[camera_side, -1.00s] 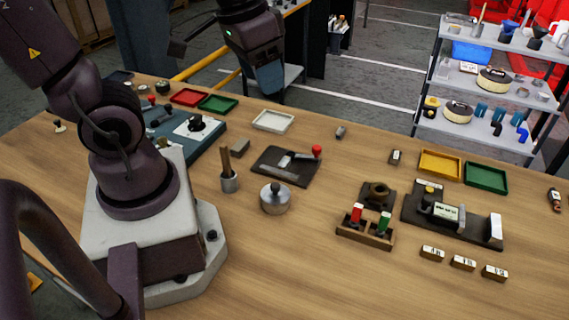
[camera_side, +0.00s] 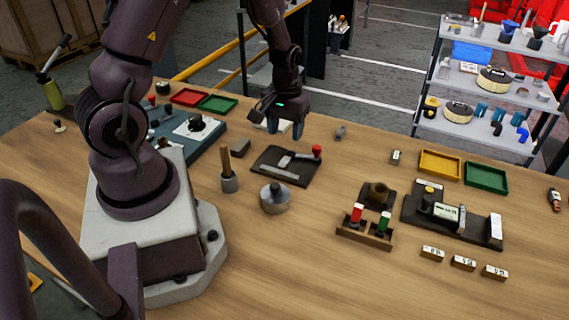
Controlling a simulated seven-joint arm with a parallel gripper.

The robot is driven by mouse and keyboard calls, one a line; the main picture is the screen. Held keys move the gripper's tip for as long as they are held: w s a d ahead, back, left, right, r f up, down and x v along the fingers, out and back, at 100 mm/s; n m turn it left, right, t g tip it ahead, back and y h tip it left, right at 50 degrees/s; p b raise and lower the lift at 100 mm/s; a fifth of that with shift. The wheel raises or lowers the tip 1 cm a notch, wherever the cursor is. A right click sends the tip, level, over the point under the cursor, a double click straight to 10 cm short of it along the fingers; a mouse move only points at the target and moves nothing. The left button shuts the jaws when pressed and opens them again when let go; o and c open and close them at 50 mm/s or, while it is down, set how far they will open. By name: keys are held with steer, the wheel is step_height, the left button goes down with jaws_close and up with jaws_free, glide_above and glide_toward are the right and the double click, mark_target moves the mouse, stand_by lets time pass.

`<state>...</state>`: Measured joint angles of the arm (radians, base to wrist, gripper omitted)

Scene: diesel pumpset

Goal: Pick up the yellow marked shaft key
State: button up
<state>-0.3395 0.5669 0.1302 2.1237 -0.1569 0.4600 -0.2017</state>
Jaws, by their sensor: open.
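I cannot pick out the yellow marked shaft key for certain; small parts are hard to read at this size. My gripper (camera_side: 285,128) hangs over the far middle of the table. Its two fingers point down, apart, with nothing seen between them.
A dark plate with a red-knobbed lever (camera_side: 316,150) lies below my gripper in the picture. A metal pot (camera_side: 275,200), a wooden holder with red and green pieces (camera_side: 364,234), and yellow (camera_side: 440,164) and green (camera_side: 486,177) trays stand around. The front middle of the wooden table is clear.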

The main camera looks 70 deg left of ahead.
mark_target(284, 161)
step_height(284, 161, down, 9)
steer(key=shift+s+d, duration=0.1)
steer(key=shift+s, duration=0.05)
stand_by(0.4)
steer(key=shift+c, duration=0.5)
jaws_close()
